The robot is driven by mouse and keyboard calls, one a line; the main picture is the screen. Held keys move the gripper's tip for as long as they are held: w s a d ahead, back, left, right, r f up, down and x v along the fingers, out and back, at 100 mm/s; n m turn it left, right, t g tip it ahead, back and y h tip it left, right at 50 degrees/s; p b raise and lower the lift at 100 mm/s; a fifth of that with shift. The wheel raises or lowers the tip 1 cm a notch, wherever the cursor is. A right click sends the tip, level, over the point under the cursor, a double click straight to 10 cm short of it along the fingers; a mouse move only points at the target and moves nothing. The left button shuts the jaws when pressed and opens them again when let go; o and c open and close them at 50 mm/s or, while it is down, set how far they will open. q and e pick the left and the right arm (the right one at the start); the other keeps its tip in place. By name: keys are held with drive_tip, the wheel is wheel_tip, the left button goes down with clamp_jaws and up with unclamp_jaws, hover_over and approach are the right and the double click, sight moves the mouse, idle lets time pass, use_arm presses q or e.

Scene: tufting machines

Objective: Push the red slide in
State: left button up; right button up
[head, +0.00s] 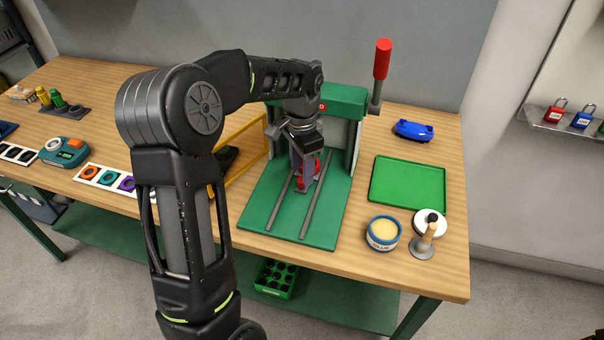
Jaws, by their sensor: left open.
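The green tufting machine (270,205) stands on the wooden bench, with a flat green base, two dark rails (317,205) running toward the front, and a green housing at the back. The red slide (301,182) sits between the rails, near the housing, and is largely hidden by my gripper. My left gripper (304,180) reaches down over the rails from above, its jaws open, with its fingers at the red slide. I cannot tell whether they touch it. My right gripper is not in view.
A red-handled lever (382,60) rises at the machine's right. A yellow frame (241,155) stands at its left. To the right are a green tray (408,184), a blue object (413,130), a round tin (382,233) and a white-topped stand (425,235). The front rails are clear.

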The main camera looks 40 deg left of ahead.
use_arm(q)
wheel_tip(320, 180, up, 5)
drive_tip(key=shift+r, duration=0.15)
drive_tip(key=shift+c, duration=0.2)
drive_tip(key=shift+f+b, duration=0.2)
drive_tip(key=shift+b, duration=0.25)
drive_tip(key=d+m+y+b, duration=0.1)
drive_tip(key=m+b, duration=0.1)
drive_tip(key=m, duration=0.4)
drive_tip(key=s+d+m+t+y+b, duration=0.1)
drive_tip(key=m+b, duration=0.2)
drive_tip(key=m, duration=0.3)
drive_tip(key=d+m+t+y+b, duration=0.1)
drive_tip(key=m+y+b, duration=0.1)
drive_tip(key=m, duration=0.4)
drive_tip(key=shift+s+d+b, duration=0.2)
drive_tip(key=shift+s+b, duration=0.15)
drive_tip(key=shift+b, duration=0.3)
drive_tip(key=shift+f, duration=0.15)
